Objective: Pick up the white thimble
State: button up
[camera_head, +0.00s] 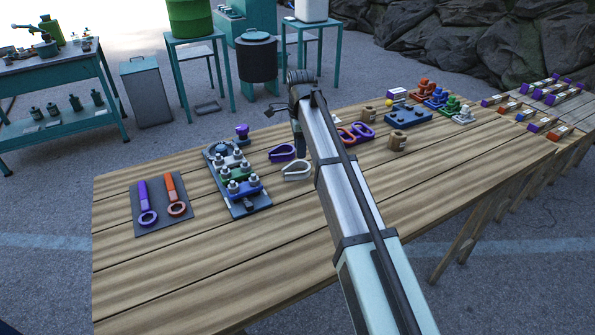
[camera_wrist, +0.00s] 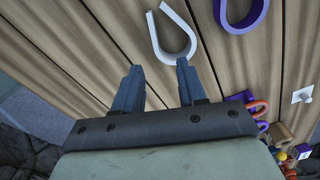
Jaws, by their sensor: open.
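The white thimble (camera_head: 296,178) is a U- or teardrop-shaped loop lying on the wooden table, just left of my arm in the head view. In the wrist view the white thimble (camera_wrist: 181,24) lies beyond my fingertips, near the top edge, with its rounded end towards me. My gripper (camera_wrist: 157,68) is open, its two dark fingers apart with only bare table showing between them. The fingers are short of the thimble in the picture; the height above the table is hard to tell. In the head view the fingers cannot be made out.
A purple thimble (camera_head: 282,152) lies close behind the white one; it also shows in the wrist view (camera_wrist: 241,14). A bolted block (camera_head: 237,185) stands to the left, beside a dark mat (camera_head: 148,229) with two tools. Orange and purple loops (camera_head: 362,131) lie right of my arm. The front table area is clear.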

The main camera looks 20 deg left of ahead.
notch_tip(320, 180, down, 4)
jog(key=shift+f, duration=0.15)
jog(key=shift+s+d+f, duration=0.1)
jog(key=shift+s+f, duration=0.05)
jog(key=shift+f, duration=1.2)
jog(key=shift+s+d+f, duration=0.1)
jog(key=shift+f, duration=1.2)
jog(key=shift+c, duration=0.5)
grip_shut()
